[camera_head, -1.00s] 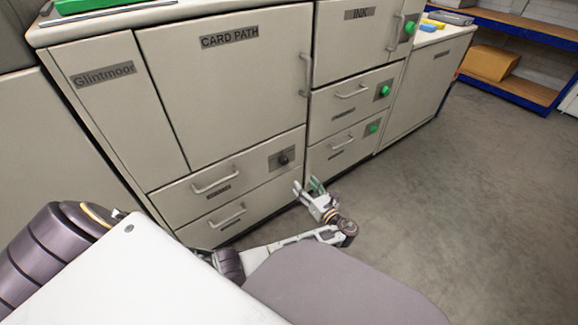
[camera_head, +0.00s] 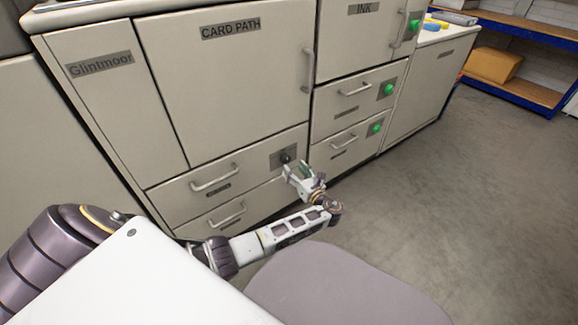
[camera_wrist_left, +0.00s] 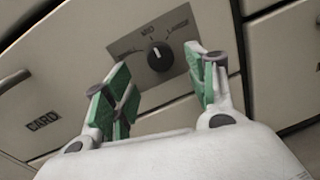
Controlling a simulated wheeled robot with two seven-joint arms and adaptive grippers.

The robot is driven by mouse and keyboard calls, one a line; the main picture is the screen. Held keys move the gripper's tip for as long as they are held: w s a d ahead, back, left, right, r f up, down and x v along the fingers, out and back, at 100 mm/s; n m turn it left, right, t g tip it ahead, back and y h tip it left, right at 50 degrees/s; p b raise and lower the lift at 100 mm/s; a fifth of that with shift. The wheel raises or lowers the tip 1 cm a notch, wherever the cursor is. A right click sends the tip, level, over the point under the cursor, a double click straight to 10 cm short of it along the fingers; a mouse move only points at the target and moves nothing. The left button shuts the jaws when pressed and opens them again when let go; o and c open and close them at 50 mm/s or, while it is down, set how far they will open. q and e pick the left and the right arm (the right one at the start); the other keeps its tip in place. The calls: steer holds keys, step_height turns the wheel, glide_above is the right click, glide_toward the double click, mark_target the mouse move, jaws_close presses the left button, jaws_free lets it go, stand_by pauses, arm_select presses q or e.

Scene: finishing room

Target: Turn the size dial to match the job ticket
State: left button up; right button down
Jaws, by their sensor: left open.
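The size dial (camera_head: 285,157) is a black round knob on a dark square plate at the right end of the upper drawer under the card path door. In the left wrist view the dial (camera_wrist_left: 159,56) has a light pointer mark aimed roughly up at the middle label, which seems to read MID. Labels to either side are small and blurred. My left gripper (camera_head: 297,170) is open, just in front of and below the dial. Its green-padded fingers (camera_wrist_left: 160,78) spread to either side below the dial, apart from it. No job ticket is readable in these views.
The drawer handle (camera_head: 214,184) sticks out left of the dial, with another drawer handle (camera_head: 227,218) below. Two drawers with green knobs (camera_head: 376,128) stand to the right. The grey floor (camera_head: 430,215) is clear at right.

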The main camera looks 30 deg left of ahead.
mark_target(287, 161)
arm_select(q)
steer(key=b+x, duration=0.1)
steer(key=x, duration=0.2)
steer(key=shift+w+a+f, duration=0.1)
steer(key=shift+w+a, duration=0.05)
steer(key=shift+a, duration=0.15)
steer(key=shift+b+x, duration=0.4)
steer(key=shift+x, duration=0.35)
steer(key=c, duration=1.1)
steer(key=shift+o, duration=0.2)
